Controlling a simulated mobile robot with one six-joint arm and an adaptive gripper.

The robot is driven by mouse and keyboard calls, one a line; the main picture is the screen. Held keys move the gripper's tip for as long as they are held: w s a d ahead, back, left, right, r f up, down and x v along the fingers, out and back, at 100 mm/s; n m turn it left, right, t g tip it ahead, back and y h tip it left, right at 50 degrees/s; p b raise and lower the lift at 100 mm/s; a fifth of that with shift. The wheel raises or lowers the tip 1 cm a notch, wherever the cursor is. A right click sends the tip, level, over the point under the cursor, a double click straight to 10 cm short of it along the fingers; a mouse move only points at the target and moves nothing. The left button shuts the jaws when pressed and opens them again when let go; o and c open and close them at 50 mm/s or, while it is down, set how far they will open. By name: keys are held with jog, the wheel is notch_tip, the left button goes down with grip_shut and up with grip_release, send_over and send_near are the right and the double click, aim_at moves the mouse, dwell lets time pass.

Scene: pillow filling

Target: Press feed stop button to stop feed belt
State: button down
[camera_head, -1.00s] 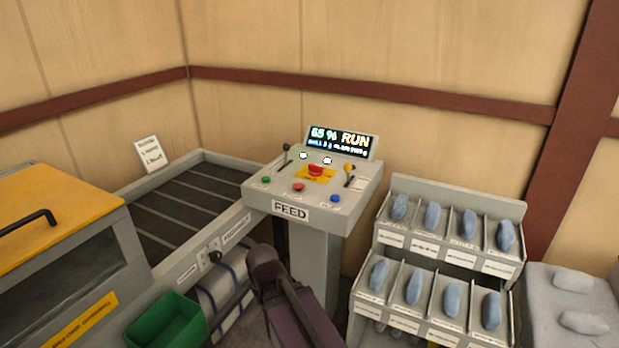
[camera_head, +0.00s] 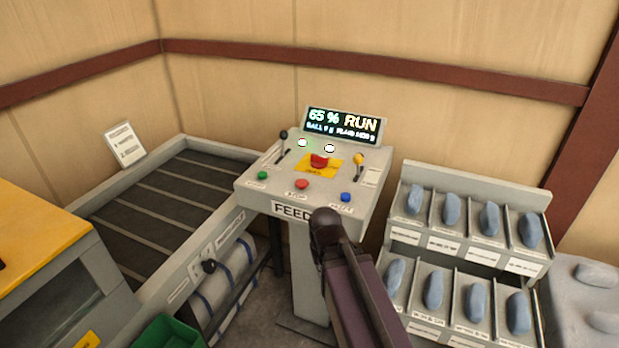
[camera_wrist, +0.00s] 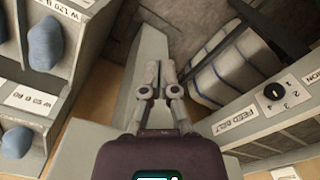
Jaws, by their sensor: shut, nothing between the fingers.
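The grey feed console (camera_head: 279,210) stands in the middle of the head view with its FEED label on the front. The red stop button (camera_head: 301,184) sits at the middle of its front row, between a green button (camera_head: 263,175) and a blue button (camera_head: 345,197). A larger red mushroom button (camera_head: 319,160) sits behind it on a yellow plate. The display (camera_head: 343,123) reads 65 % RUN. My gripper (camera_wrist: 160,92) shows shut and empty in the wrist view. In the head view my arm is in front of the console, covering part of the FEED label; the fingertips cannot be made out.
The dark feed belt (camera_head: 160,210) lies left of the console. A rack (camera_head: 470,258) with several grey-blue pouches stands close on the right. A green bin (camera_head: 168,333) and a yellow-topped machine (camera_head: 35,235) are at the front left. Floor shows beside the console.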

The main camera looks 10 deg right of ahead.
jog(key=shift+a, duration=0.1)
jog(key=shift+w, duration=0.1)
notch_tip(320, 180, up, 22)
jog(key=f+m+t+y+p, duration=0.1)
jog(key=m+t+y+p, duration=0.25)
jog(key=t+p, duration=0.85)
send_over(303, 183)
jog(key=p, duration=0.4)
jog(key=g, duration=0.4)
jog(key=shift+w+r+y, duration=0.1)
jog(key=shift+r+y, duration=0.15)
jog(key=shift+y, duration=0.2)
jog(key=shift+a+f, duration=0.1)
jog(key=shift+f, duration=0.05)
notch_tip(303, 183, down, 9)
jog(key=b, duration=0.9)
jog(key=shift+r, duration=0.2)
